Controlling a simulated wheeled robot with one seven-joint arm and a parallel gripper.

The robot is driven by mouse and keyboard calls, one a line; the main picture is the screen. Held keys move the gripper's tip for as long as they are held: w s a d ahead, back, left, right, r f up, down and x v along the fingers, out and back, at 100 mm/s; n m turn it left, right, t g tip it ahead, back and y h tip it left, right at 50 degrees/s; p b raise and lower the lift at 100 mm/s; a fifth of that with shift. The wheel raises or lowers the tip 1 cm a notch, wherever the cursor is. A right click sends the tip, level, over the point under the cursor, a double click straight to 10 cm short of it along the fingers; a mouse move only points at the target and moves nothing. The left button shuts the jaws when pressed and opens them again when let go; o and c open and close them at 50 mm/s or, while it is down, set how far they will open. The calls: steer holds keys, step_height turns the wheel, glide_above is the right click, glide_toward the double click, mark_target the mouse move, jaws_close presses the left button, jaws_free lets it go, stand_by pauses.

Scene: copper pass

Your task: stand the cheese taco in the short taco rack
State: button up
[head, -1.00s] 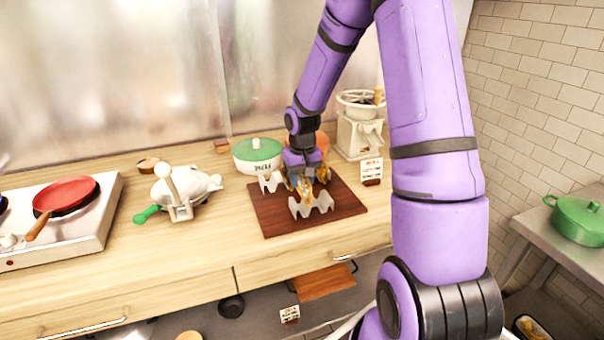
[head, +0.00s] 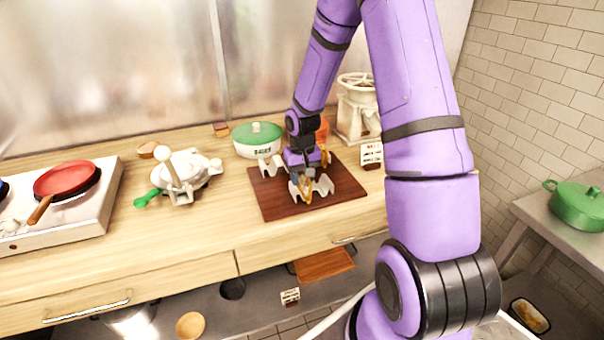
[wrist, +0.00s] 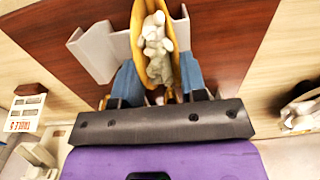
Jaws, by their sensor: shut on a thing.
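The cheese taco, a yellow folded shell with pale whitish filling (wrist: 139,30), is between the blue fingers of my gripper (wrist: 160,85), which is shut on it. In the head view the held taco (head: 307,191) is upright at the near white zigzag rack (head: 325,186), overlapping its middle. The rack's grey-white walls show on both sides of the taco in the wrist view (wrist: 92,50). My gripper (head: 301,178) is just above and behind this rack. Whether the taco touches the rack floor is hidden.
A dark wooden board (head: 275,205) carries the near rack and a second white rack (head: 265,170) behind it. Another yellow-orange piece (head: 326,156) is behind my gripper.

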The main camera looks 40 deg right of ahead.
steer(key=o, duration=1)
step_height(320, 180, up, 11)
steer(key=shift+f, duration=0.1)
stand_by(0.6)
